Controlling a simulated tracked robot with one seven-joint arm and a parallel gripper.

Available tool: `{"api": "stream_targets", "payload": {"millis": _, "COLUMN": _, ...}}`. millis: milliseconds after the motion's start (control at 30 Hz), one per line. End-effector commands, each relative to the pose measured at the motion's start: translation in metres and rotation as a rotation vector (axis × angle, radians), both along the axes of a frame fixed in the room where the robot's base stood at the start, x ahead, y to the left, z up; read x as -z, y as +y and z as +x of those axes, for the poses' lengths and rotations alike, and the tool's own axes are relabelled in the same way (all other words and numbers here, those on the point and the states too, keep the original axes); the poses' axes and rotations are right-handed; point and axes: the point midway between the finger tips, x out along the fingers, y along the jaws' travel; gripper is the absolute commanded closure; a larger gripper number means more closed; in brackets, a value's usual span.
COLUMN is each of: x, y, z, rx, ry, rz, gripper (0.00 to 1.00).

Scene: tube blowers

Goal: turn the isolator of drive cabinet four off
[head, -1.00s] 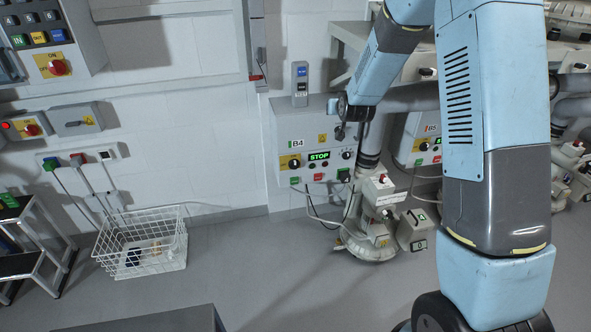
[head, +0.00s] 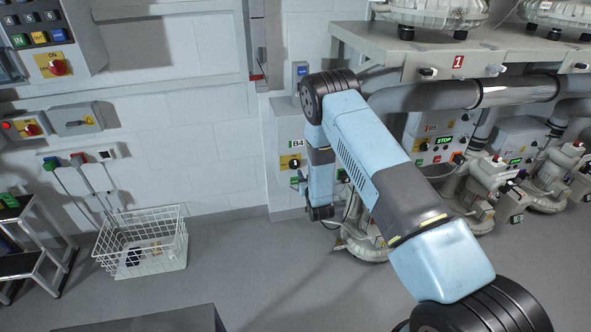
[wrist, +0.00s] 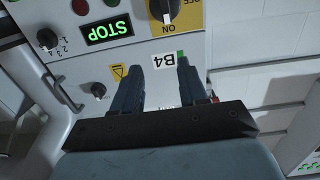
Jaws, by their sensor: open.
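Drive cabinet B4 (head: 283,137) is a grey box on the wall, partly hidden behind my arm in the head view. Its isolator (head: 294,163) is a black knob on a yellow plate. In the wrist view, which is upside down, the isolator (wrist: 162,9) is cut by the top edge, and its white mark points to ON. The B4 label (wrist: 165,62) shows between my fingers. My gripper (wrist: 158,63) is open and empty in front of the cabinet face, apart from the isolator. My fingers cannot be made out in the head view.
A lit STOP display (wrist: 108,30) and a small black knob (wrist: 47,38) are on the same panel. Cabinet B5 (head: 437,128) and pipes (head: 425,96) stand to the right. A white wire basket (head: 170,262) is on the floor at left. The floor between is clear.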

Motion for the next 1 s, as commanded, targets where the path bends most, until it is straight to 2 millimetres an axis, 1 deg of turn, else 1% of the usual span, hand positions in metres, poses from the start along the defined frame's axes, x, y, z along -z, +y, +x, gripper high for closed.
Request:
{"api": "stream_targets", "payload": {"millis": 33, "x": 0.016, "y": 0.002, "z": -0.007, "rx": -0.008, "ry": -0.010, "rz": -0.002, "gripper": 0.57}}
{"api": "stream_targets", "payload": {"millis": 100, "x": 0.029, "y": 0.004, "z": -0.014, "rx": -0.016, "ry": -0.031, "rz": 0.000, "gripper": 0.57}}
{"api": "stream_targets", "payload": {"millis": 200, "x": 0.042, "y": 0.005, "z": -0.021, "rx": -0.023, "ry": -0.052, "rz": 0.003, "gripper": 0.57}}
{"api": "stream_targets", "payload": {"millis": 333, "x": 0.050, "y": 0.006, "z": -0.026, "rx": -0.029, "ry": -0.066, "rz": 0.005, "gripper": 0.57}}
{"api": "stream_targets", "payload": {"millis": 433, "x": 0.051, "y": 0.008, "z": -0.022, "rx": -0.030, "ry": -0.070, "rz": 0.006, "gripper": 0.57}}
{"api": "stream_targets", "payload": {"millis": 567, "x": 0.051, "y": 0.012, "z": -0.007, "rx": -0.030, "ry": -0.071, "rz": 0.006, "gripper": 0.57}}
{"api": "stream_targets", "payload": {"millis": 1000, "x": 0.050, "y": 0.033, "z": 0.067, "rx": -0.029, "ry": -0.071, "rz": 0.006, "gripper": 0.57}}
